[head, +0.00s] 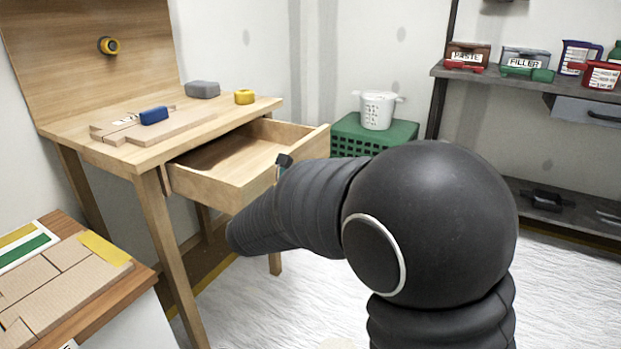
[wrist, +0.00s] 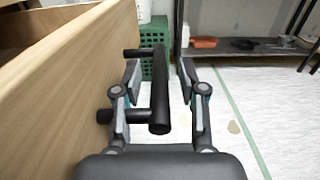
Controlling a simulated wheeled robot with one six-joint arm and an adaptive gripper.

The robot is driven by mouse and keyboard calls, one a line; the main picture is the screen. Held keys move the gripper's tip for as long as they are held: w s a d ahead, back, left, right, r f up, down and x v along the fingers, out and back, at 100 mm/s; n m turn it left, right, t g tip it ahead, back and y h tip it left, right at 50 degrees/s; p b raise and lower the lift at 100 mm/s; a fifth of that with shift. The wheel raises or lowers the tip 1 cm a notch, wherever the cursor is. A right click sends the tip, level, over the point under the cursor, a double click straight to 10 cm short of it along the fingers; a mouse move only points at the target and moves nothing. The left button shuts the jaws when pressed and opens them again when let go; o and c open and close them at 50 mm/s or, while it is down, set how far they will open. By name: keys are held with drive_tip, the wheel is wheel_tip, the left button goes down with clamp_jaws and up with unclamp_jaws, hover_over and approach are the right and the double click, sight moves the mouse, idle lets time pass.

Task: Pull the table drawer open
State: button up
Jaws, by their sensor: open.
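The wooden table (head: 155,158) stands at left in the head view. Its drawer (head: 222,182) is pulled well out toward the right, and its visible inside is empty. In the wrist view the drawer's wooden front (wrist: 75,85) fills the left side. A black bar handle (wrist: 160,92) stands off this front on two posts. My gripper (wrist: 158,72) is open, with one finger on each side of the bar. The left finger is between the bar and the drawer front. I see gaps beside the bar. In the head view my arm hides the handle and most of the gripper.
A sanding block, yellow tape and a blue block lie on the tabletop. A green crate (head: 352,135) with a white bucket (head: 377,110) stands behind the drawer. Grey shelves (head: 500,77) stand at right, a low workbench (head: 130,285) at lower left. The white-covered floor has free room.

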drive_tip(key=v, duration=1.2)
drive_tip(key=shift+d, duration=0.1)
drive_tip(key=s+d+m+g+p, duration=0.1)
drive_tip(key=s+d+m+g, duration=0.3)
drive_tip(key=d, duration=0.3)
drive_tip(key=s+d+f+m+g+p, duration=0.1)
drive_tip(key=s+d+m+g, duration=0.3)
drive_tip(key=d, duration=0.3)
drive_tip(key=s+d+m+g+p, duration=0.1)
drive_tip(key=s+d+m+g, duration=0.1)
drive_tip(key=s+d+m, duration=0.35)
drive_tip(key=s+r+m+y+p, duration=0.1)
drive_tip(key=s+m+y+p, duration=0.2)
drive_tip(key=s+m+y, duration=0.6)
drive_tip(key=s+m, duration=0.1)
drive_tip(key=m, duration=0.6)
drive_tip(key=shift+a+r+p, duration=0.2)
drive_tip(key=shift+a+p, duration=0.1)
drive_tip(key=shift+p, duration=0.05)
